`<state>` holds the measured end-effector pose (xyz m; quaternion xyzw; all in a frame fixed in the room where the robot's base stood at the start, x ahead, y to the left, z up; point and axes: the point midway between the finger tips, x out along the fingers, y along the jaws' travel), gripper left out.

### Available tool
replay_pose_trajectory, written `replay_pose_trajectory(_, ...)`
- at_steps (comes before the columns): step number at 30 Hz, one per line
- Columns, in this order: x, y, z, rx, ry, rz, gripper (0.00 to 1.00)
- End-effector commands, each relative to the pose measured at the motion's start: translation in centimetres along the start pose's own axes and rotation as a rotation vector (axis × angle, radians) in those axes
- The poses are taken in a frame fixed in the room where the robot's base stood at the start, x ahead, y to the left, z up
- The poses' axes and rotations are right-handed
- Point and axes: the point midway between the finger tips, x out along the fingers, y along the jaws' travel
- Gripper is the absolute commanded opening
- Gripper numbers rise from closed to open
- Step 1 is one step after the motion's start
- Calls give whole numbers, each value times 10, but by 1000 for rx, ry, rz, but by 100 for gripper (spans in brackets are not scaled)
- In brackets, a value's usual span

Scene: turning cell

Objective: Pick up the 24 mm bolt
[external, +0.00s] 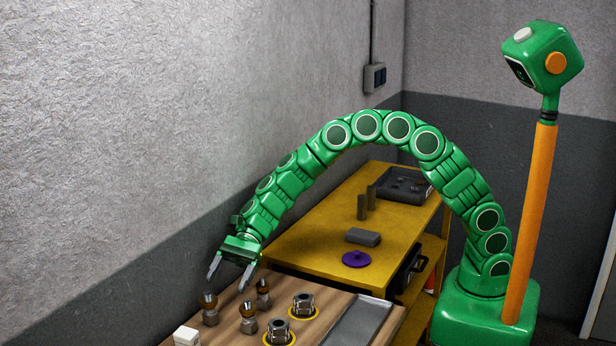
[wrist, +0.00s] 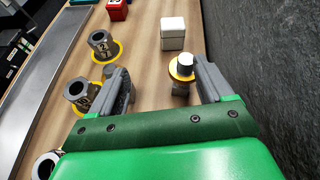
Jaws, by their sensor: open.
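I cannot read a size on any, so I cannot tell which is the 24 mm bolt. My gripper (external: 227,284) is open and empty above them, jaws pointing down. In the wrist view, a bolt with a pale top and orange collar (wrist: 184,68) shows beside the right finger of my gripper (wrist: 157,68). The left finger partly hides another grey piece.
Hex sockets on yellow rings (external: 303,305) stand to the right, with another in front (external: 279,331). Beyond them lies a grey tray (external: 358,322). A white block (external: 186,337) is at the front left; a red block (wrist: 117,10) shows in the wrist view. The wall is close.

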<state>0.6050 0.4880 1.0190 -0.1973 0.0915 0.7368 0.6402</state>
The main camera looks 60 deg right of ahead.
Motion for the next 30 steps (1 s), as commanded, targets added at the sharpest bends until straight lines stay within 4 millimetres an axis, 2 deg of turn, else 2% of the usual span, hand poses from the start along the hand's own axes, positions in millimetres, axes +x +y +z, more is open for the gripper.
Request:
replay_pose_trajectory(3,16,-15,-15,72,-10,-28,80)
replay_pose_trajectory(10,30,-28,-28,145,-21,-58,80)
replay_pose_trajectory(17,38,-30,-30,158,-23,-61,80)
replay_pose_trajectory(30,80,-33,-28,154,-24,-62,80)
